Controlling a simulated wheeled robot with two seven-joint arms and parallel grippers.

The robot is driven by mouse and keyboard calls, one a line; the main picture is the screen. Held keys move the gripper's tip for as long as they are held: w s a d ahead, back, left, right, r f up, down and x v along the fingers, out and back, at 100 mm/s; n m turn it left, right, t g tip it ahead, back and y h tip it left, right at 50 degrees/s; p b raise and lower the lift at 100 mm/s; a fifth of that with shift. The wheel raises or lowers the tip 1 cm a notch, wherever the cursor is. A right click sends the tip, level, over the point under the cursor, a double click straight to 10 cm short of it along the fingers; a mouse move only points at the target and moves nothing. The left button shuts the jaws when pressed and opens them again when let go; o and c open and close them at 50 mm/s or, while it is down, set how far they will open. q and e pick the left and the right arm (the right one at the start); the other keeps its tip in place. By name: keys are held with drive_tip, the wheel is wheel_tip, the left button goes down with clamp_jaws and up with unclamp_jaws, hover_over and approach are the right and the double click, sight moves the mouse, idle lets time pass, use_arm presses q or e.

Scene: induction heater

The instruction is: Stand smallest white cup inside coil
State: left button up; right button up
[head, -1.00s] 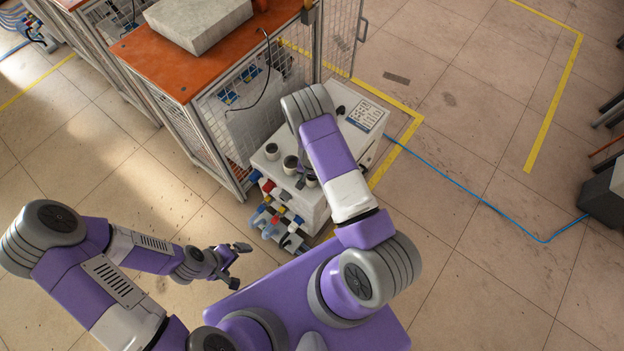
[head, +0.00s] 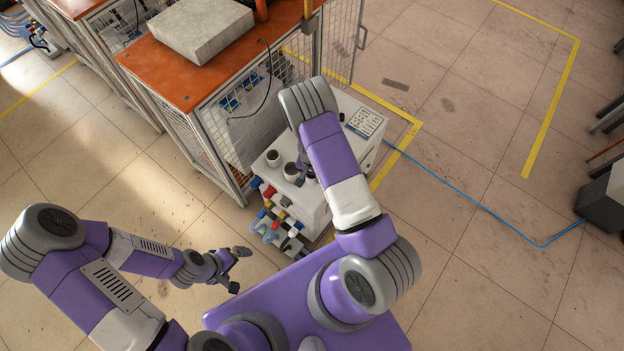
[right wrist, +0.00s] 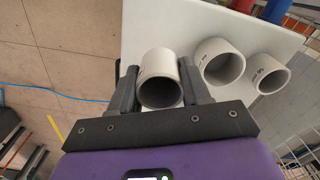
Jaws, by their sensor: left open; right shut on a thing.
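Three white cups stand on a white-topped unit (head: 345,100). In the right wrist view my right gripper (right wrist: 160,92) has its fingers on both sides of the left cup (right wrist: 160,65) and is shut on it. The middle cup (right wrist: 217,62) and the right cup (right wrist: 268,74) stand apart from it; I cannot tell for sure which cup is smallest. In the head view two cups show, one (head: 273,158) and another (head: 291,172); my right arm partly hides the held one. My left gripper (head: 238,268) is open and empty above the floor. I cannot make out the coil.
Coloured fittings and hoses (head: 280,215) stick out of the unit's front. A caged bench with an orange top (head: 165,70) bearing a grey slab (head: 200,28) stands behind it on the left. A blue cable (head: 470,200) crosses the floor at right.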

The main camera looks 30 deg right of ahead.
wheel_tip(320, 180, up, 4)
drive_tip(key=shift+f+p, duration=0.25)
drive_tip(key=shift+p, duration=0.35)
wheel_tip(320, 180, up, 5)
drive_tip(key=p, duration=0.4)
drive_tip(key=shift+r, duration=0.15)
